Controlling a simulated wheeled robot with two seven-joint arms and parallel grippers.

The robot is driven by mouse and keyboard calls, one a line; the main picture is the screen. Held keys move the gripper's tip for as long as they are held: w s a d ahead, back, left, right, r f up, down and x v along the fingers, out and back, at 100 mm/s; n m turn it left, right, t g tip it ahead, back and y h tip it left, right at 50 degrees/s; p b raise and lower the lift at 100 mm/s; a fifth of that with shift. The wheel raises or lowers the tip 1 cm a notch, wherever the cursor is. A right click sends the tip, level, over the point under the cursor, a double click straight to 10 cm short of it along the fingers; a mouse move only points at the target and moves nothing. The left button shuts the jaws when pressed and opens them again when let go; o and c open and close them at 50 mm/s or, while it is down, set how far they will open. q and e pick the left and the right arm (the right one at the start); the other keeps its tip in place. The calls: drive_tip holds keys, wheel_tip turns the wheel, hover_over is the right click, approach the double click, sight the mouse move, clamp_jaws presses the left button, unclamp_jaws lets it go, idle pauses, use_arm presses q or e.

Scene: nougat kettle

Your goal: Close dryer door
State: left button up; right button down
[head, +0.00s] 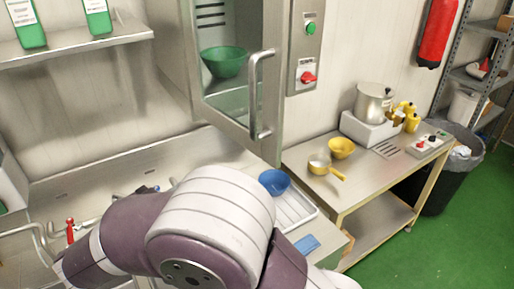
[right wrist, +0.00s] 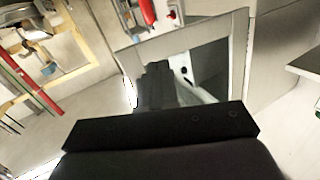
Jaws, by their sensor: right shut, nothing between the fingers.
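The dryer door (head: 273,75) is a metal frame with a glass pane and a vertical bar handle (head: 254,95). It appears to stand partly open, its handle edge out from the cabinet. A green bowl (head: 224,62) shows through the glass. In the right wrist view, a grey-framed pane (right wrist: 238,42), apparently the door, lies beyond my right gripper (right wrist: 155,68). That gripper is dark, shut and empty; I cannot tell whether it touches the pane. In the head view one of my arms fills the lower middle, with no gripper visible. My left gripper is out of view.
A control panel with a green button and a red switch (head: 308,77) is right of the door. A blue bowl (head: 274,182) and white tray (head: 296,208) sit below. The right table (head: 330,190) holds yellow bowls and a pot (head: 373,103).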

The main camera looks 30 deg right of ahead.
drive_tip(key=s+r+m+g+h, duration=0.1)
drive_tip(key=s+r+g+h, duration=0.1)
drive_tip(key=s+g, duration=0.15)
drive_tip(key=b, duration=0.7)
approach(269, 157)
drive_tip(key=p+x, duration=0.1)
drive_tip(key=x, duration=0.2)
drive_tip(key=p+x, duration=0.1)
drive_tip(key=x, duration=0.2)
drive_tip(key=shift+s+d+r+p, duration=0.1)
drive_tip(key=shift+s+r+p, duration=0.1)
drive_tip(key=shift+p, duration=0.1)
drive_tip(key=shift+w+d+f, duration=0.15)
drive_tip(key=shift+d, duration=0.25)
drive_tip(key=shift+a, duration=0.1)
